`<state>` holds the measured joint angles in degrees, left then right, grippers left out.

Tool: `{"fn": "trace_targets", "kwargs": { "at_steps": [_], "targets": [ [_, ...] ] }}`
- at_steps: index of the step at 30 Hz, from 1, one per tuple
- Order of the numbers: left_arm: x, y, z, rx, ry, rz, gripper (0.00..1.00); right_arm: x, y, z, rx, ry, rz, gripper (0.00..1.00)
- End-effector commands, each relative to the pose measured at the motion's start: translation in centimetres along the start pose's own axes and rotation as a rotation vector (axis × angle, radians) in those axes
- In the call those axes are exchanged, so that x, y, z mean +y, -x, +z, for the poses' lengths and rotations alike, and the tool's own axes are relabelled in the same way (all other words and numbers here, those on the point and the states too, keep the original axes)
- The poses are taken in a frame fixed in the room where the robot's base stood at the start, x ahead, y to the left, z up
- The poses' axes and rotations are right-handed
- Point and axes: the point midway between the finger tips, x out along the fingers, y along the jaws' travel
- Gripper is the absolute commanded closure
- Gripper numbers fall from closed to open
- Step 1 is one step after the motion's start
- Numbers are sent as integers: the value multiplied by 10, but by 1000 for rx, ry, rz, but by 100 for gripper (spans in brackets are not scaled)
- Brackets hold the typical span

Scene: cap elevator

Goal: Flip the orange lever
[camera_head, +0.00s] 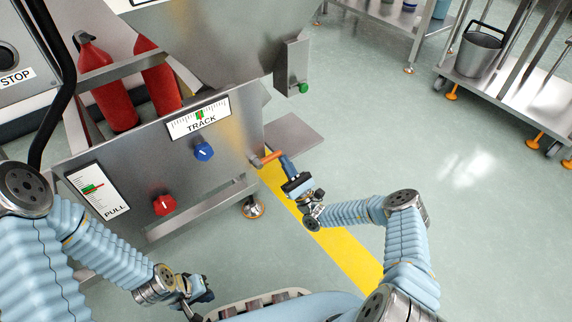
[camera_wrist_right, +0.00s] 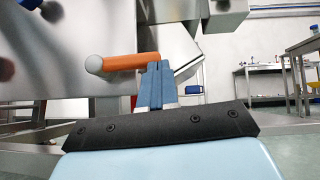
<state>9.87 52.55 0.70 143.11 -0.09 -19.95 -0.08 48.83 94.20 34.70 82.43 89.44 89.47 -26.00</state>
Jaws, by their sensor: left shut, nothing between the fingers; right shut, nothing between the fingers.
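The orange lever (camera_head: 272,157) sticks out from the right side of the steel machine. It also shows in the right wrist view (camera_wrist_right: 128,62), lying nearly level with a pale round end at the left. My right gripper (camera_head: 286,160) is shut, with its blue fingers at the lever's right part. In the right wrist view the fingertips (camera_wrist_right: 155,68) overlap the lever's lower edge; whether they touch it I cannot tell. My left gripper (camera_head: 204,300) is shut and empty, low in front of the machine, away from the lever.
The machine's front panel carries a blue knob (camera_head: 203,150), a red knob (camera_head: 164,205) and a TRACK gauge (camera_head: 199,117). A steel plate (camera_head: 293,134) juts out beside the lever. A green button (camera_head: 303,88) sits above. Open floor lies to the right, with a cart (camera_head: 512,95) at the back.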

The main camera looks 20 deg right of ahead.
Motion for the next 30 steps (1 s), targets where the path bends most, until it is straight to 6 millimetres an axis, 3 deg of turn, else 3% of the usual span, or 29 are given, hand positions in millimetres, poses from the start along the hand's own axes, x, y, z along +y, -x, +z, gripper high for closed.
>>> {"fn": "trace_targets", "kwargs": {
  "at_steps": [14, 30],
  "targets": [
    [3, 8, 0, -2, 0, 0, 100, -7, -13, 13, -2, 127, 124, 100],
    [14, 41, 0, -2, 0, -3, 100, -8, -47, 47, -2, 483, 482, 100]
  ]
}}
